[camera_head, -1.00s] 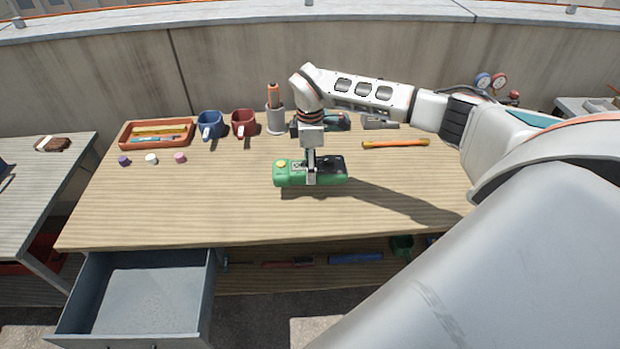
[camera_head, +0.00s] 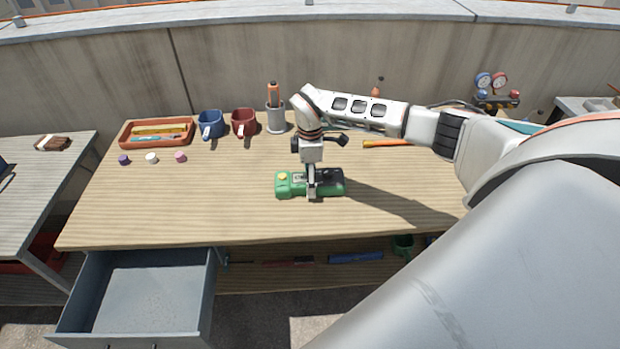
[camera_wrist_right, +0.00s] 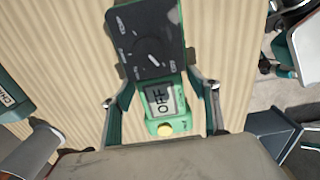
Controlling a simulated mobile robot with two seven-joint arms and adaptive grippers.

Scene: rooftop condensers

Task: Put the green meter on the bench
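The green meter (camera_head: 290,185) with a black dial face lies flat at the middle of the wooden bench (camera_head: 180,215), touching its top or very close above it. My right gripper (camera_head: 311,192) reaches down over the meter from above and is shut across its middle. In the right wrist view, the meter (camera_wrist_right: 160,100) sits between the two fingers (camera_wrist_right: 158,72), with its display reading OFF and a yellow button at its near end. The meter's underside is hidden. My left gripper is not in view.
An orange tray (camera_head: 124,137), a blue mug (camera_head: 209,122), a red mug (camera_head: 243,122) and a grey cup (camera_head: 276,121) with a screwdriver stand along the back. Small caps (camera_head: 151,158) lie at left. A drawer (camera_head: 140,300) stands open below. The bench's front left is clear.

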